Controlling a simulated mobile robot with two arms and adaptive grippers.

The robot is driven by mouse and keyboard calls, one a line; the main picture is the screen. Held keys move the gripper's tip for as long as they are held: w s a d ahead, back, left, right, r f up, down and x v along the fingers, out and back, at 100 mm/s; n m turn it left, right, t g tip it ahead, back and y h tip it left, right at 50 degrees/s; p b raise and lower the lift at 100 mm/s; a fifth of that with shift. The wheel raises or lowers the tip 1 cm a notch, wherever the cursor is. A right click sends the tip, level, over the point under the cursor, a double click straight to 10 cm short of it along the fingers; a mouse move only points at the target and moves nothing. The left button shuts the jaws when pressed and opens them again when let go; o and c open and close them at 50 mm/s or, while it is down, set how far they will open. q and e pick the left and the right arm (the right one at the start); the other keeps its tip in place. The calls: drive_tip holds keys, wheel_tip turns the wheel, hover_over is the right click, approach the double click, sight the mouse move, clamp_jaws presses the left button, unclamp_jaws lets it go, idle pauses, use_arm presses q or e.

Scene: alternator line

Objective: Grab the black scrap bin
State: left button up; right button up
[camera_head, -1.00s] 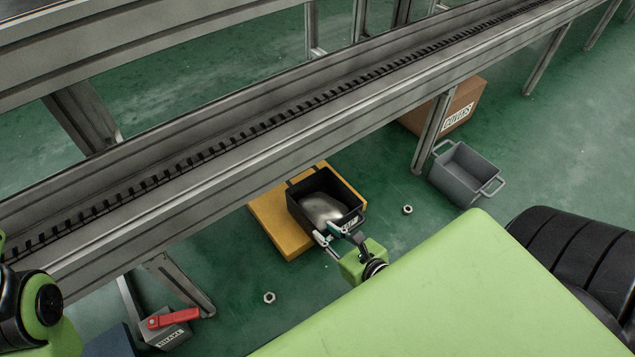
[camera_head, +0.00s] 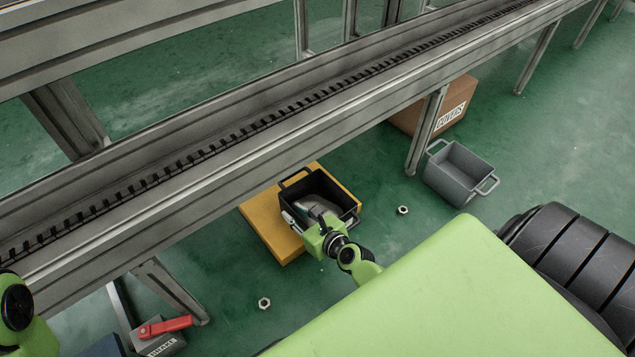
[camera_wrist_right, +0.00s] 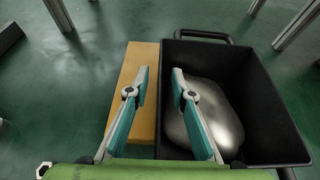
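The black scrap bin (camera_head: 336,190) stands on a yellow platform (camera_head: 262,222) beneath the conveyor line. A smooth silvery lump (camera_wrist_right: 215,115) lies inside it. In the right wrist view the bin (camera_wrist_right: 262,95) fills the right side, with a handle at its far end. My right gripper (camera_wrist_right: 160,72) is open. Its left finger is over the yellow platform and its right finger over the bin's inside, with the bin's left wall between them. I cannot tell if either finger touches the wall. In the head view my right gripper (camera_head: 303,216) partly hides the bin's near corner. My left gripper is out of view.
The conveyor (camera_head: 230,160) runs diagonally above the bin's far side, on metal legs. A grey bin (camera_head: 460,172) and a cardboard box (camera_head: 440,110) stand to the right. Hex nuts (camera_head: 403,210) lie on the green floor. A grey box with a red object (camera_head: 165,327) is at lower left.

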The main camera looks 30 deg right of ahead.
clamp_jaws()
drive_tip(key=shift+w+r, duration=0.1)
drive_tip(key=shift+r, duration=0.1)
drive_tip(key=shift+r+p, duration=0.15)
drive_tip(key=shift+p, duration=0.15)
